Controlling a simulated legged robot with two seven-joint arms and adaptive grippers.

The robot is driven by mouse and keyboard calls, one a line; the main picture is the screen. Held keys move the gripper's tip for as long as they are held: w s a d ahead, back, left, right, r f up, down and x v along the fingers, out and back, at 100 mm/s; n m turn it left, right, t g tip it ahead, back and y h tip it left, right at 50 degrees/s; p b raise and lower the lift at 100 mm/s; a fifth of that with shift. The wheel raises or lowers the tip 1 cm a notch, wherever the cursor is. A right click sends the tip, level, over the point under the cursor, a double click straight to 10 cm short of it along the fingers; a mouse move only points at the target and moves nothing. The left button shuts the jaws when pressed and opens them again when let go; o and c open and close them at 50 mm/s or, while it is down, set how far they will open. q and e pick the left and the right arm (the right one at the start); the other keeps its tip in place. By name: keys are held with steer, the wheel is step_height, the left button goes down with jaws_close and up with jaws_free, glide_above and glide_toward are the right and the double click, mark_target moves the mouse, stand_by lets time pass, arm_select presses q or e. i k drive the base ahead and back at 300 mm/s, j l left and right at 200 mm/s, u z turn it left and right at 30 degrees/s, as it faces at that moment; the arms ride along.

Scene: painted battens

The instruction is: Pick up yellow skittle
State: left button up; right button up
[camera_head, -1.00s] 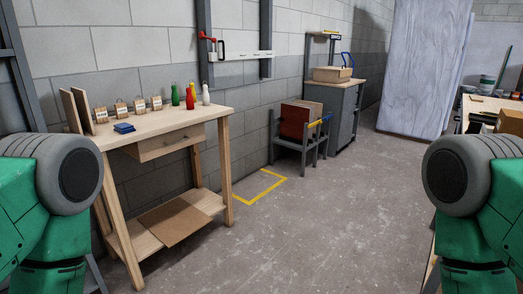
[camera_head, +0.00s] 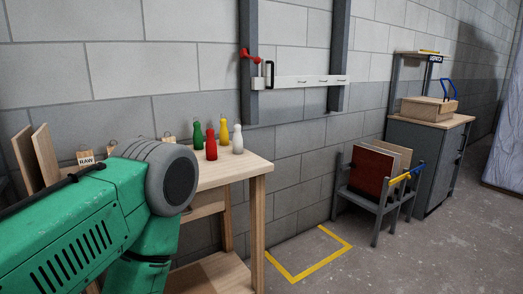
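The yellow skittle (camera_head: 224,132) stands upright on the wooden table (camera_head: 247,166) against the wall. A green skittle (camera_head: 197,136) stands to its left, a red skittle (camera_head: 211,143) in front of it, and a white skittle (camera_head: 238,139) to its right. The red skittle hides a little of its lower left side. My green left arm comes in from the left and covers much of the table; no gripper fingers show. My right arm and gripper are out of view.
A rack with red and brown panels (camera_head: 370,176) stands right of the table. Beyond it is a grey cabinet (camera_head: 420,160) with a wooden box (camera_head: 429,108). The floor inside the yellow markings (camera_head: 306,252) is clear.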

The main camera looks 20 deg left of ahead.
mark_target(224, 138)
steer(key=i+l+u, duration=0.1)
steer(key=i+u, duration=0.3)
steer(key=i+l+u, duration=0.25)
steer(key=u, duration=0.15)
steer(key=i+l+u, duration=0.65)
steer(key=u, duration=0.2)
steer(key=i+l+u, duration=0.15)
steer(key=l+u, duration=0.25)
steer(key=l, duration=0.2)
